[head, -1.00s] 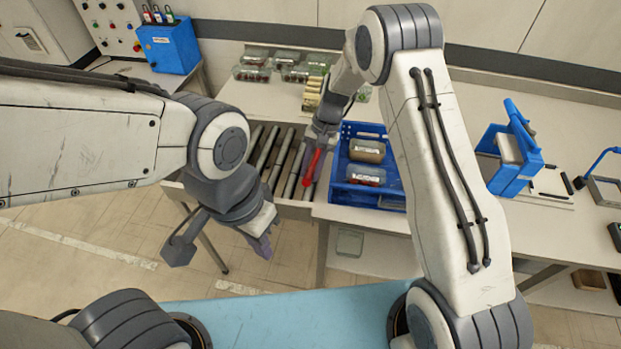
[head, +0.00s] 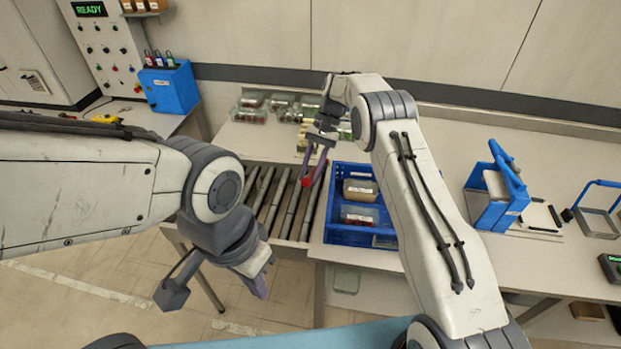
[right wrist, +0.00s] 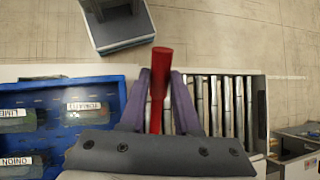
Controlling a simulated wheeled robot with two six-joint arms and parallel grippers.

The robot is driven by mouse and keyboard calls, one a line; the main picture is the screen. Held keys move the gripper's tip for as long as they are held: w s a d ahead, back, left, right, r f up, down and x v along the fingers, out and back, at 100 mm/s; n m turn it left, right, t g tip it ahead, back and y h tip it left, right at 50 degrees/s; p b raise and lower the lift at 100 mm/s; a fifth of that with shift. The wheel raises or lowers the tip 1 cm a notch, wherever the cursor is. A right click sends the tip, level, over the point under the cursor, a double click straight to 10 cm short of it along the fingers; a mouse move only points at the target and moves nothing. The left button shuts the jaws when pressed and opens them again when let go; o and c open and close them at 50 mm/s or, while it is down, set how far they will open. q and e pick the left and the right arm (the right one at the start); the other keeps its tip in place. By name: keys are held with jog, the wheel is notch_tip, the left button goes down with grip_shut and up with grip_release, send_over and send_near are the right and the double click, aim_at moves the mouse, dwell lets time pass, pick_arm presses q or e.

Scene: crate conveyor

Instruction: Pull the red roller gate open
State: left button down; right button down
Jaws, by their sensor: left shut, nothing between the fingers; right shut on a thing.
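The red roller gate (head: 307,181) shows as a small red piece above the rollers, beside the blue crate. In the right wrist view it is a red bar (right wrist: 161,62) lying between the fingers and sticking out past their tips. My right gripper (head: 316,165) is shut on this red bar; its fingers (right wrist: 157,88) lie on both sides of it. The rest of the gate is hidden behind the gripper. My left gripper (head: 259,284) is shut and empty, hanging low in front of the roller conveyor (head: 283,204), away from the gate.
A blue crate (head: 350,238) with labelled packs stands right of the rollers. More clear packs (head: 252,103) sit at the back of the table. A blue device (head: 495,190) stands at the right, and a blue box (head: 172,88) at the back left.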

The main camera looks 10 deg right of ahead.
jog(key=shift+w+d+r, duration=0.15)
jog(key=shift+r, duration=0.05)
dwell(0.4)
